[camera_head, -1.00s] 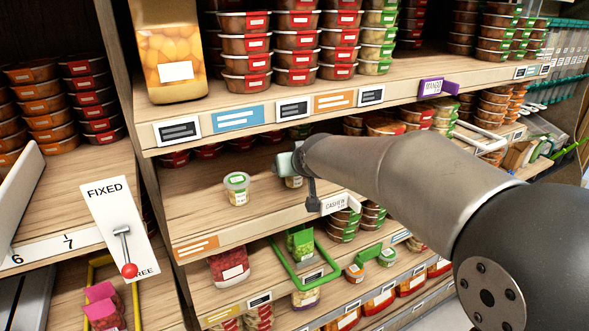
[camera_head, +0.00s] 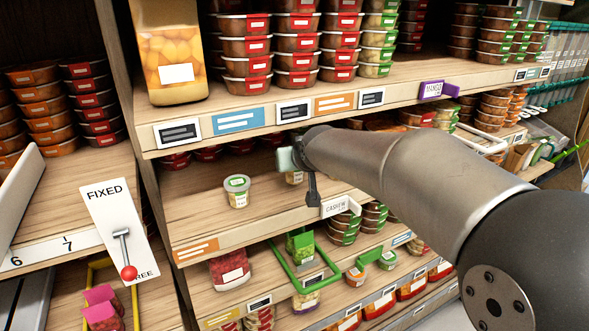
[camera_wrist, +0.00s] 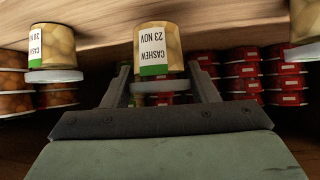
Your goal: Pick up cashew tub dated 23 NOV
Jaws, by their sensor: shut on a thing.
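The cashew tub dated 23 NOV (camera_wrist: 158,50) has a white and green label and appears upside down in the wrist view. It sits between the fingers of my gripper (camera_wrist: 160,90), which is shut on it. In the head view the tub (camera_head: 294,178) is mostly hidden behind my wrist, over the middle shelf. A second cashew tub, dated 30 NOV (camera_wrist: 51,48), stands left of my gripper in the wrist view. Another tub is partly visible at the right edge (camera_wrist: 305,22).
The cashew shelf tag (camera_head: 336,206) is on the middle shelf edge. The upper shelf (camera_head: 300,90) lies close above my wrist. Stacked red-labelled tubs (camera_wrist: 287,82) stand in the wrist view. Bare shelf (camera_head: 205,215) surrounds the lone tub.

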